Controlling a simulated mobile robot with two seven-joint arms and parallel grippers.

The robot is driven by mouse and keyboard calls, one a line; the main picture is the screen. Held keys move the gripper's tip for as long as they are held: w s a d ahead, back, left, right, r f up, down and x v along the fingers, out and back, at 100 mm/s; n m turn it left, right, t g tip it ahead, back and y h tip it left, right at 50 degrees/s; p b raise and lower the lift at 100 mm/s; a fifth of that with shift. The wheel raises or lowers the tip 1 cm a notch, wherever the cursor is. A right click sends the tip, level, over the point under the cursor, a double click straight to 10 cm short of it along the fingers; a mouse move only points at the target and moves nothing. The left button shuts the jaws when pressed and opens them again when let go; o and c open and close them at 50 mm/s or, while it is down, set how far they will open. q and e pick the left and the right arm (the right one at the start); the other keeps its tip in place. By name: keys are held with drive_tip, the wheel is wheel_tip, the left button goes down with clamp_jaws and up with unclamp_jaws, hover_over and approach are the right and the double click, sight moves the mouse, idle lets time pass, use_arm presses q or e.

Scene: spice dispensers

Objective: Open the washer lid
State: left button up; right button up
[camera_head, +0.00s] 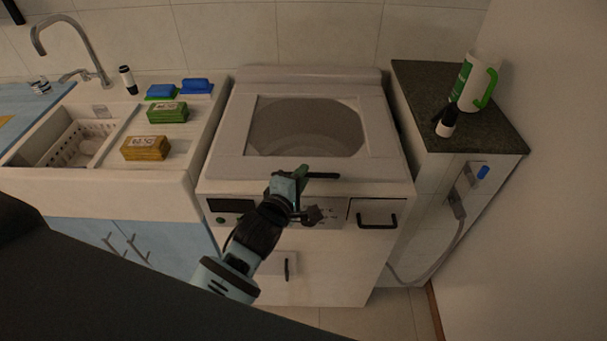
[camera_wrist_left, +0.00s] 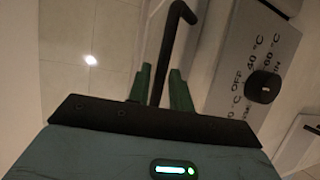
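The white washer (camera_head: 240,180) stands in the middle of the head view. Its lid (camera_head: 370,170), with a large clear window (camera_head: 305,127), looks down flat on the top. A black lid handle (camera_head: 325,175) sticks out at the lid's front edge. My left gripper (camera_head: 303,173) is at the left end of this handle. In the left wrist view the black handle (camera_wrist_left: 170,45) runs between the two green fingers of my left gripper (camera_wrist_left: 160,85). The fingers are close together around the bar. My right gripper is not in view.
A dial (camera_wrist_left: 263,87) on the washer's control panel is close beside the left gripper. A drawer handle (camera_head: 377,222) is at the front right. The sink (camera_head: 85,150), with sponges, is left.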

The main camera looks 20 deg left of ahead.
use_arm(q)
drive_tip(key=shift+x, duration=0.85)
drive_tip(key=shift+s, duration=0.1)
clamp_jaws()
